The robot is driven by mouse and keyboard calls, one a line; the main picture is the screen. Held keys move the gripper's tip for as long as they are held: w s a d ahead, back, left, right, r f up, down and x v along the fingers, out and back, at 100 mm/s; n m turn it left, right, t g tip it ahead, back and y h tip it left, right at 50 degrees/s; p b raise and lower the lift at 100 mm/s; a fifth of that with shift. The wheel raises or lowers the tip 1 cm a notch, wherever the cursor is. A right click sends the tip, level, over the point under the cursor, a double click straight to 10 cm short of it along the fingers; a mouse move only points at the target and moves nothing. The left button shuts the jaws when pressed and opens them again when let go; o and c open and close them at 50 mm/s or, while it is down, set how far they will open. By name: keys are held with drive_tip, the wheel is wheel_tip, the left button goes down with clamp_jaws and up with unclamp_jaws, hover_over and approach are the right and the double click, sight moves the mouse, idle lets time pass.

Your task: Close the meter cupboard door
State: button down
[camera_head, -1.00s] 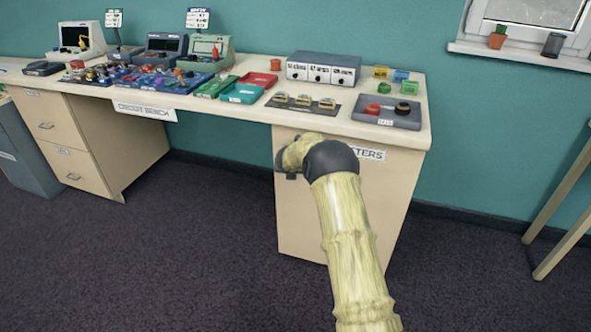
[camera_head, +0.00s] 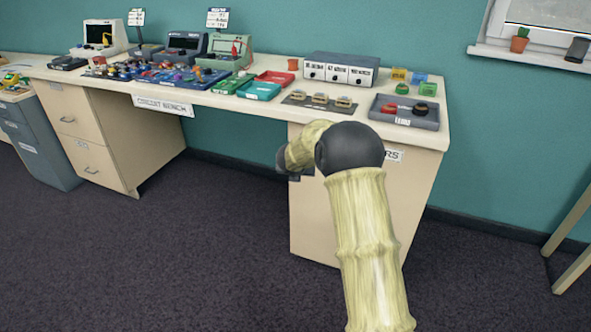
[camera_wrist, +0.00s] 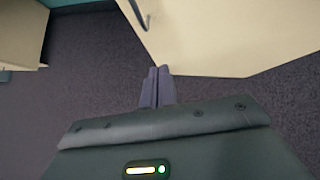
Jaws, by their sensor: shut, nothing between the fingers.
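The meter cupboard (camera_head: 415,185) is the cream unit under the right end of the bench, its label partly covered by my arm. Its front looks about flush in the head view, but my arm hides part of it, so I cannot tell whether the door is fully shut. In the wrist view a cream panel (camera_wrist: 225,40), apparently the cupboard door, fills the upper right, with a dark handle (camera_wrist: 142,14) near its left edge. My gripper (camera_wrist: 158,72) is shut and empty, its fingertips close to the panel's lower left edge; contact is unclear. The head view hides its fingers.
The bench top (camera_head: 225,103) carries trays, meters and small parts. Cream drawers (camera_head: 100,150) and a grey cabinet (camera_head: 35,140) stand to the left. Wooden legs (camera_head: 570,240) stand at the right. The dark carpet in front is clear.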

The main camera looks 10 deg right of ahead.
drive_tip(key=s+a+r+n+y, duration=0.2)
drive_tip(key=s+a+r+n, duration=0.1)
drive_tip(key=s+n, duration=0.65)
drive_tip(key=s+a+r+n+y, duration=0.25)
drive_tip(key=s+n, duration=0.45)
drive_tip(key=n, duration=0.5)
drive_tip(key=s+d+f+n+g+h, duration=0.1)
drive_tip(key=s+d+f+n+g, duration=0.15)
drive_tip(key=s+n, duration=0.8)
drive_tip(key=s+d+f+n+g+h, duration=0.1)
drive_tip(key=s+n+g, duration=0.2)
drive_tip(key=s+n, duration=0.75)
drive_tip(key=s+r+m+p, duration=0.2)
drive_tip(key=s+r+p, duration=0.1)
drive_tip(key=r+p, duration=2.6)
drive_tip(key=shift+r, duration=0.15)
drive_tip(key=shift+m+y, duration=0.25)
